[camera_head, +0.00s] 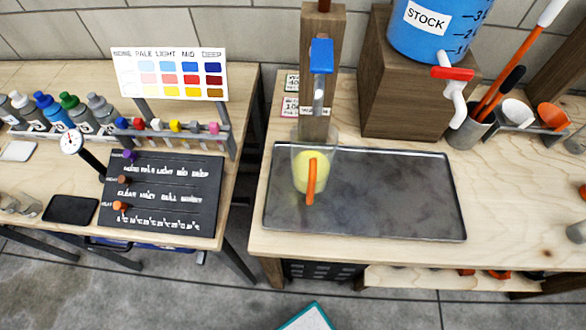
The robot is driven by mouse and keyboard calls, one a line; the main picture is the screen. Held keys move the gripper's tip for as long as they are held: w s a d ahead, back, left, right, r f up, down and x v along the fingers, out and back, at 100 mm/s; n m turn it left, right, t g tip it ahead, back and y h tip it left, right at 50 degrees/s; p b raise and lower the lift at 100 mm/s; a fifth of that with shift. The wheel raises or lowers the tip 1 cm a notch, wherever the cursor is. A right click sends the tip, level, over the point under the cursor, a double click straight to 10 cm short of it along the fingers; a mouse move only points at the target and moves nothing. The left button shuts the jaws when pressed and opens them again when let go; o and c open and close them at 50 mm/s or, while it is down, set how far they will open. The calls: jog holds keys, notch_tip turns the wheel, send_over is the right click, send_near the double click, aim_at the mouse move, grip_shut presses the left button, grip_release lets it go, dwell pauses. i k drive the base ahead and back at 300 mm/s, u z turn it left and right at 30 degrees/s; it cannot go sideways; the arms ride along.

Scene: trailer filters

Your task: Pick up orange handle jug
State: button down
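The jug (327,154) is a clear container with an orange handle (311,182) facing the front, and pale yellow shows in it. It stands upright toward the back left of the dark metal tray (400,205) on the right-hand bench. A blue-handled tap (321,57) on a wooden post is right above and behind it. I cannot tell whether the tap's spout touches the jug. My gripper is not in view.
A blue STOCK tank (431,28) with a red-handled tap (453,73) sits on a wooden block (385,95) behind the tray. A grey cup (467,133) holds tools at right. The left bench carries bottles, a colour chart (171,75) and a black board (162,197). The tray's right side is clear.

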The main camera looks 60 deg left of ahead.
aim_at(314, 141)
jog(key=u, duration=3.05)
jog(key=k, duration=0.9)
jog(key=z, duration=0.95)
jog(key=i, duration=1)
jog(key=k, duration=1)
jog(key=z, duration=0.7)
jog(key=i, duration=0.7)
